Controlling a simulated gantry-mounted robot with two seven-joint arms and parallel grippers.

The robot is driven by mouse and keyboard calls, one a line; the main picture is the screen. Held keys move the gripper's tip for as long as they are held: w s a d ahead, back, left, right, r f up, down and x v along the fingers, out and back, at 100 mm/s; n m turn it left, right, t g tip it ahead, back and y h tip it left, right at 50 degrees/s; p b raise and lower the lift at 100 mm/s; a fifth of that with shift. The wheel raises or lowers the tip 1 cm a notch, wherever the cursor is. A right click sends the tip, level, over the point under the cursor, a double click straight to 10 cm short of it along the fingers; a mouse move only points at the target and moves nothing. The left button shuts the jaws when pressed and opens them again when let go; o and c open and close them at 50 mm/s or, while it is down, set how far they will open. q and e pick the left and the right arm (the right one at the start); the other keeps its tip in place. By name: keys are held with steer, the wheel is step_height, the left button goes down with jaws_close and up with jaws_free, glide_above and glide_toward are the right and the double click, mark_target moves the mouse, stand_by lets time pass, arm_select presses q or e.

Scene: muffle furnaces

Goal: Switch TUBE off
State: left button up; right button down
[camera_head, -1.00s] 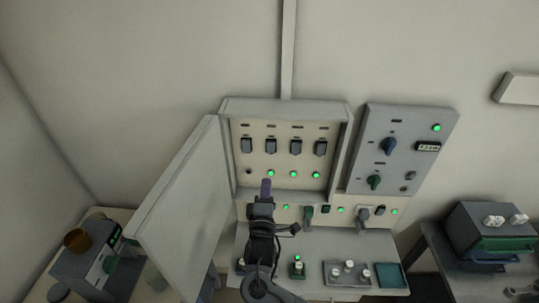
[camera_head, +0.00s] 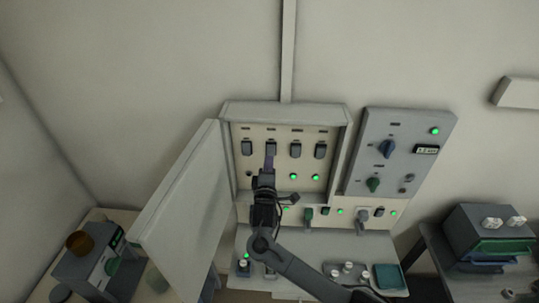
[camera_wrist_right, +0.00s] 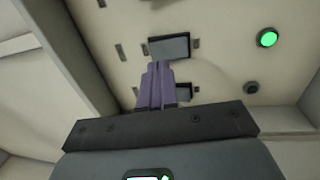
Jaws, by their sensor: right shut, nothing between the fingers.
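An open wall cabinet (camera_head: 232,110) holds a row of several dark rocker switches. Its labels are too small to read, so I cannot tell which switch is TUBE. My right gripper (camera_head: 269,154) is shut and empty, its purple fingers at the second switch from the left (camera_head: 271,147). In the right wrist view the fingertips (camera_wrist_right: 157,66) are just at the lower edge of a dark switch (camera_wrist_right: 168,47); contact is unclear. A green lamp (camera_wrist_right: 267,37) is lit to its right, and a dark lamp (camera_wrist_right: 251,87) sits lower. My left gripper is not in view.
The cabinet door (camera_head: 185,200) stands open on the left. A grey control panel (camera_head: 400,150) with knobs is on the right. Below are a lower row of controls and a shelf with a tray (camera_head: 335,283) and a teal pad (camera_head: 390,276).

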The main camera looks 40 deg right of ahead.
mark_target(270, 149)
steer(key=shift+x, duration=1.75)
